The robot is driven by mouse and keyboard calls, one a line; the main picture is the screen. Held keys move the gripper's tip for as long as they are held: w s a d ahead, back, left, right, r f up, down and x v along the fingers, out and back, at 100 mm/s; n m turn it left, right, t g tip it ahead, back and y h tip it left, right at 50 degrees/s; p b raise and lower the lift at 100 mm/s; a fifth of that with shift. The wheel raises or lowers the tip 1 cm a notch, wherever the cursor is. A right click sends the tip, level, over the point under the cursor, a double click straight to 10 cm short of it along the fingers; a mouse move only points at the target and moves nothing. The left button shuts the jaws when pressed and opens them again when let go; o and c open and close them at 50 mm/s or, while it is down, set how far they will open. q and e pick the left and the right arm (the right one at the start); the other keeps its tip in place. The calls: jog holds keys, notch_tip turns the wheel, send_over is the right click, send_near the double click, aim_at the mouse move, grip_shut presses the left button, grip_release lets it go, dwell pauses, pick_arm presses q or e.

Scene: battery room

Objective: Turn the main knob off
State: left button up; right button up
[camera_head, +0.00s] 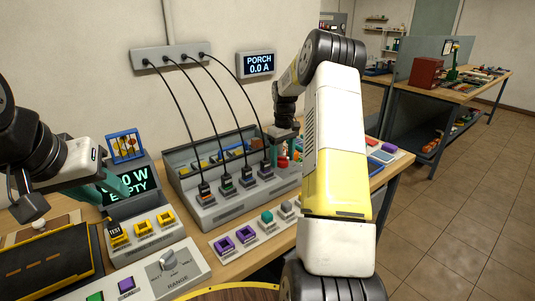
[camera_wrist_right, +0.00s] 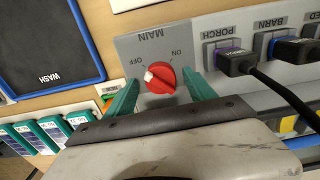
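The main knob (camera_wrist_right: 161,79) is red with a white mark, on a grey panel lettered MAIN, OFF and ON in the right wrist view. Its white mark faces left, toward the OFF side. My right gripper (camera_wrist_right: 160,84) is open, with one teal finger on each side of the knob and visible gaps between. In the head view my right gripper (camera_head: 283,133) is above the right end of the grey socket unit, partly hidden by my arm. My left gripper (camera_head: 118,188) appears open and empty in front of the display at left.
Black cables run from a wall strip (camera_head: 172,56) to plugs on the socket unit (camera_head: 222,210). A PORCH plug (camera_wrist_right: 236,62) sits close right of the knob panel. A RANGE dial (camera_head: 168,259) is at front.

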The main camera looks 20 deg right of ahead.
notch_tip(320, 180, up, 7)
jog(key=shift+f, duration=0.15)
jog(key=shift+r, duration=0.55)
dwell(0.3)
